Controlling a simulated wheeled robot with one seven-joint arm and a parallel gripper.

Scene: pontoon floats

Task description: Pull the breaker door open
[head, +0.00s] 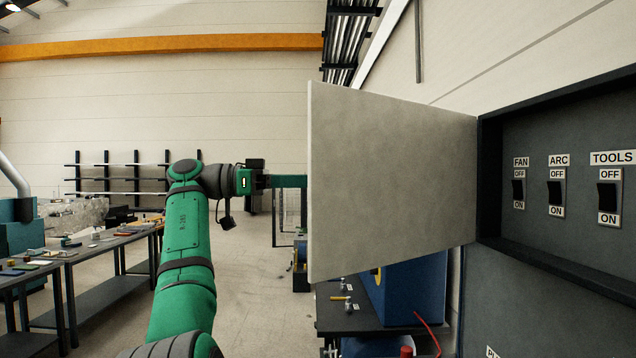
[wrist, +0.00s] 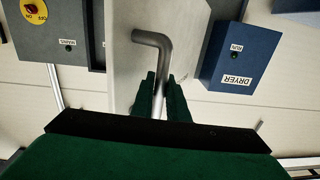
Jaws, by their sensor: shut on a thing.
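The breaker door (head: 395,180) is a pale grey panel standing swung out from the dark breaker box (head: 489,165), hinged at the box's left edge. The box interior is exposed, with switches labelled FAN (head: 518,190), ARC (head: 556,192) and TOOLS (head: 608,197). My gripper (head: 290,181) reaches the door's outer face from the left; its fingertips are hidden behind the door in the head view. In the wrist view the green fingers are shut on a grey bent bar handle (wrist: 153,40), mounted on the door face (wrist: 125,75).
A blue machine (head: 412,292) and a dark bench (head: 350,318) with small items stand below the door. Workbenches (head: 100,250) with tools stand at the left. A blue DRYER box (wrist: 240,55) hangs beside the door in the wrist view. The floor (head: 255,290) between is clear.

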